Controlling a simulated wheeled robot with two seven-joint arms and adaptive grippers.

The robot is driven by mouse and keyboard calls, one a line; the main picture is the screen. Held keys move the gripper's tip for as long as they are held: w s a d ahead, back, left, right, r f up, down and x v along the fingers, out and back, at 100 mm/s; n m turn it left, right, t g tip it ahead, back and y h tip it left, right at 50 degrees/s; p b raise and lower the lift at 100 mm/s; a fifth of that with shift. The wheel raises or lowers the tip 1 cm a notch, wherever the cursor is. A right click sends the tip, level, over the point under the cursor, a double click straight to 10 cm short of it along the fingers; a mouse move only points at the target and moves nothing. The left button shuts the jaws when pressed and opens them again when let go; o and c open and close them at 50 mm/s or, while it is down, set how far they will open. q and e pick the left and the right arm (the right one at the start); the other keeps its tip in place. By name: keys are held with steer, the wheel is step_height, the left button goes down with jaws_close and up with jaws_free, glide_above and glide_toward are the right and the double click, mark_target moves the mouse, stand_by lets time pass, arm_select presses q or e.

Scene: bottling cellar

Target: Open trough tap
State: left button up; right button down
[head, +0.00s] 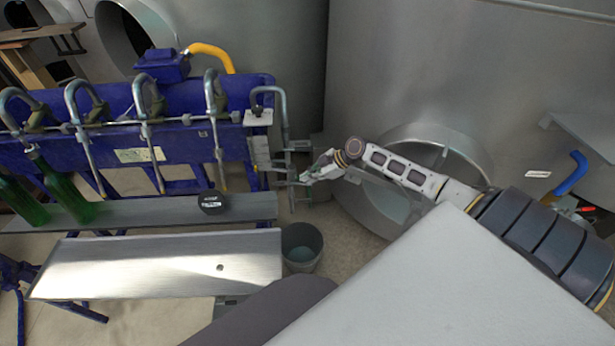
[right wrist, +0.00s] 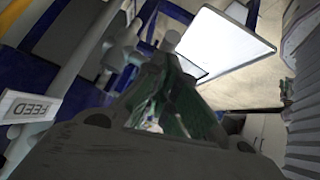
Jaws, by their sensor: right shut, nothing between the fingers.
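The blue filler trough (head: 110,130) carries several curved metal spouts along its top. At its right end, a grey upright pipe with fittings (head: 284,125) stands beside a pale plate (head: 258,117). My right gripper (head: 305,178) is shut and empty at the grey fittings low on that end; I cannot tell whether it touches them. The tap handle is not clear to me from these views. My left gripper is not in view.
Green bottles (head: 68,190) stand at the left by a grey shelf (head: 245,207) with a black round object (head: 211,202) on it. A metal plate (head: 150,266) lies in front. A grey bucket (head: 301,246) stands on the floor below my gripper. Large steel tanks (head: 440,60) stand behind.

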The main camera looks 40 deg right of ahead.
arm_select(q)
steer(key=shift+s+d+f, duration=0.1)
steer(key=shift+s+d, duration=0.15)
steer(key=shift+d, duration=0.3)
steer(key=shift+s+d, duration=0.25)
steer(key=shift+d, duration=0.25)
arm_select(e)
steer(key=v, duration=1.2)
steer(key=shift+r, duration=0.1)
